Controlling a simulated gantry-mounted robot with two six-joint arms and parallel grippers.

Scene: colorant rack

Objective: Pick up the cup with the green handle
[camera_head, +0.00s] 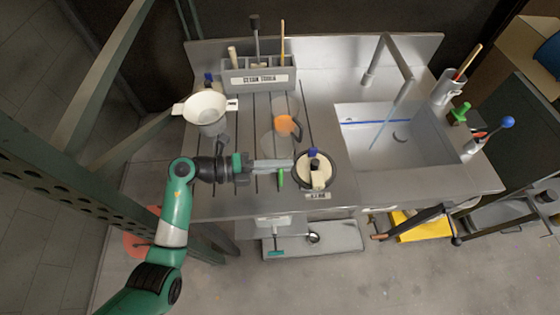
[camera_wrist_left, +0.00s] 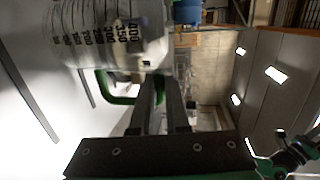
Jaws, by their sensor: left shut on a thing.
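The clear cup with the green handle stands by my left gripper (camera_head: 287,164) on the grooved drainboard. In the head view the see-through cup body (camera_head: 276,146) is faint, and a bit of its green handle (camera_head: 281,178) shows beside the fingers. In the left wrist view the cup body (camera_wrist_left: 105,30) with dark printed markings fills the upper left. Its green handle (camera_wrist_left: 120,99) runs in between the fingers of my left gripper (camera_wrist_left: 162,90), which is shut on it. I cannot tell whether the cup touches the board. My right gripper is not in view.
A clear cup with orange contents (camera_head: 285,125) and a dark handle is just behind. A round dark-rimmed holder (camera_head: 328,181) with small bottles is close on the right. A white funnel (camera_head: 206,106) stands left, a tool rack (camera_head: 258,80) behind, the sink (camera_head: 400,150) at right.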

